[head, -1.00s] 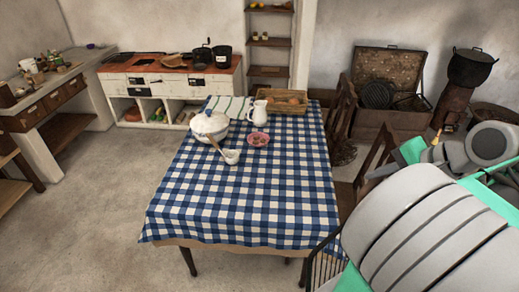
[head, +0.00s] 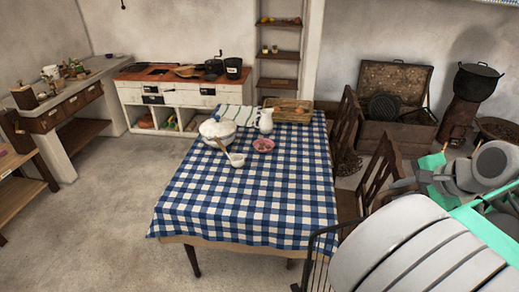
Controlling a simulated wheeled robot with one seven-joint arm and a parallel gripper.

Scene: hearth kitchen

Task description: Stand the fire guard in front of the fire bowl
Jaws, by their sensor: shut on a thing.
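A black barred metal frame (head: 318,262), which looks like the fire guard, shows at the bottom, right of the table's near corner. My pale arm covers its right part and the lower edge of the picture cuts it off. My gripper's fingertips are not visible, so its hold on the guard cannot be seen. A dark, wide, rusty bowl (head: 497,129), probably the fire bowl, is at the far right near the back wall, partly cut off by the picture's edge.
The table (head: 240,205) with a blue checked cloth fills the middle. Wooden chairs (head: 382,168) stand along its right side. Behind them are an open trunk (head: 385,135) and a black pot (head: 476,82) on a rusty stove. The floor left of the table is clear.

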